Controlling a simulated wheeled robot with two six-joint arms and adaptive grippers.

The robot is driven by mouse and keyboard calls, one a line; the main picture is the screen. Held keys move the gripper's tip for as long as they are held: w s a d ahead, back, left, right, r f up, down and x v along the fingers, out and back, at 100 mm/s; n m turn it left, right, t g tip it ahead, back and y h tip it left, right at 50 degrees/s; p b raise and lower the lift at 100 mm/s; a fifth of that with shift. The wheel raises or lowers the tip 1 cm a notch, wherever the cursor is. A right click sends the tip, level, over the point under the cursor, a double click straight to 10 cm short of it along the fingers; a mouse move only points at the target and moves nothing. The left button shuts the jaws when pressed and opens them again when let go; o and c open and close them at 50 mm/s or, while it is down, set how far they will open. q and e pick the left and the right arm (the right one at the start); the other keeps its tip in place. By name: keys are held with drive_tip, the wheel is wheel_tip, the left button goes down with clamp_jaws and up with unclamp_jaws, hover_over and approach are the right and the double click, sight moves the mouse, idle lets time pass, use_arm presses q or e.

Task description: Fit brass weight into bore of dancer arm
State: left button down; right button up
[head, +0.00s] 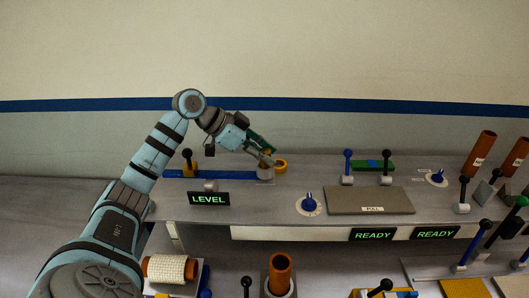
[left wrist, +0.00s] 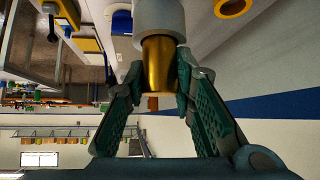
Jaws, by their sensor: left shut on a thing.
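My left gripper (head: 265,158) reaches down over the back bench to the grey socket (head: 265,174) at the right end of the blue dancer arm (head: 215,174). In the left wrist view my left gripper (left wrist: 158,75) is shut on the brass weight (left wrist: 159,62), one finger on each side. The far end of the weight meets the rim of the grey socket (left wrist: 159,15), in line with it. I cannot tell how deep it sits inside the bore. In the head view the weight is mostly hidden by the fingers. My right gripper is not in view.
An orange ring (head: 281,166) stands just right of the socket. The LEVEL sign (head: 208,199) and a blue knob (head: 309,203) are in front. A grey plate (head: 370,200) lies to the right.

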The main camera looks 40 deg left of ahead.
use_arm(q)
drive_tip(key=c, duration=1.3)
unclamp_jaws()
drive_tip(key=v, duration=1.2)
drive_tip(key=shift+s, duration=0.1)
